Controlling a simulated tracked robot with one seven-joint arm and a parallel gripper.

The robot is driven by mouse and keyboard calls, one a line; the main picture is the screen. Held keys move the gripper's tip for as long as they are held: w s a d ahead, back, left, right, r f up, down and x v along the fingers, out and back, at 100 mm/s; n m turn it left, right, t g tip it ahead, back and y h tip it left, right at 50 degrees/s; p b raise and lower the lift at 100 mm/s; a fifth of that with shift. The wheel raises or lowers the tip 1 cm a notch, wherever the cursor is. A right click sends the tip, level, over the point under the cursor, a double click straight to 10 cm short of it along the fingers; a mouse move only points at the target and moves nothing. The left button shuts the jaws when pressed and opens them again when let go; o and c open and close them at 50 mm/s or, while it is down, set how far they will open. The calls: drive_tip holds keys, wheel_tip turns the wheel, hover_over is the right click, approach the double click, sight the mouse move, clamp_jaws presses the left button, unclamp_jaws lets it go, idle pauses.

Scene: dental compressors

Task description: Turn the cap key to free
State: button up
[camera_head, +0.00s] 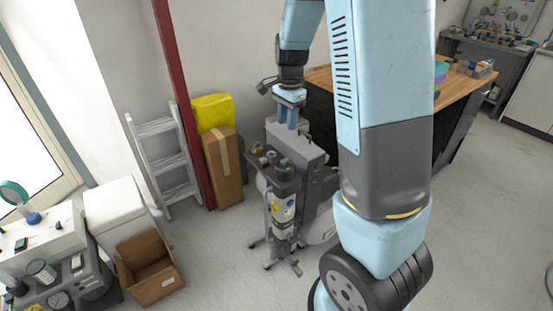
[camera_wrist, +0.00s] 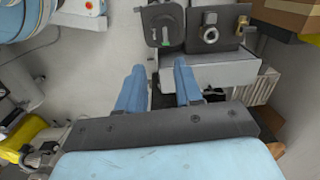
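A grey dental compressor unit (camera_head: 295,150) on a wheeled stand is in the middle of the head view. Its top fittings are small there. In the wrist view, a metal block with a round key-like knob (camera_wrist: 210,34) sits on the unit's light grey body (camera_wrist: 225,74). I cannot tell for sure that this is the cap key, or which way it is turned. My gripper (camera_wrist: 159,66) has its two blue fingers apart, with nothing between them. The knob lies beyond and right of the fingertips. In the head view, my gripper (camera_head: 288,122) points down over the unit.
A dark round-cornered part with a green lever (camera_wrist: 164,26) is left of the knob. A cardboard box (camera_head: 222,168), a yellow bundle (camera_head: 212,112) and a ladder (camera_head: 163,155) stand left of the unit. A wooden-topped bench (camera_head: 455,90) is behind right. Open floor lies in front.

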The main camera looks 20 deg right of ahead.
sight(285, 160)
drive_tip(key=shift+m, duration=0.5)
drive_tip(key=f, duration=0.5)
drive_tip(key=w+f, duration=0.1)
drive_tip(key=f, duration=1)
drive_tip(key=shift+w, duration=0.2)
clamp_jaws()
